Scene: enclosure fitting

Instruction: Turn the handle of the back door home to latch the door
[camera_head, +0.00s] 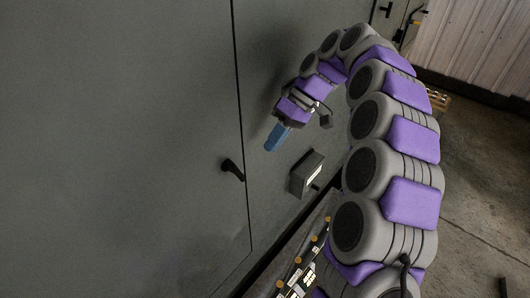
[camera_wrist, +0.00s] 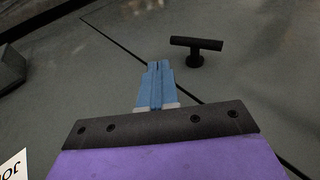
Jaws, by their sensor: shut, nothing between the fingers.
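The grey door (camera_head: 120,130) fills the left of the head view, its panel lying flush along a dark seam. A black T-shaped handle (camera_head: 233,170) sits on it just left of the seam. In the head view its bar looks slanted. The wrist view shows the handle (camera_wrist: 196,46) beyond the fingertips and to their right, its bar nearly level in that picture. My gripper (camera_head: 270,146) has blue fingers, shut together and empty. They are up and right of the handle in the head view, clear of it. The wrist view shows the fingers (camera_wrist: 158,68) side by side.
A small grey box (camera_head: 308,174) sticks out of the wall right of the seam, below my gripper. A rail with electronic parts (camera_head: 305,265) lies lower down. Another black handle (camera_head: 387,9) is at the upper right. Open concrete floor (camera_head: 470,185) lies to the right.

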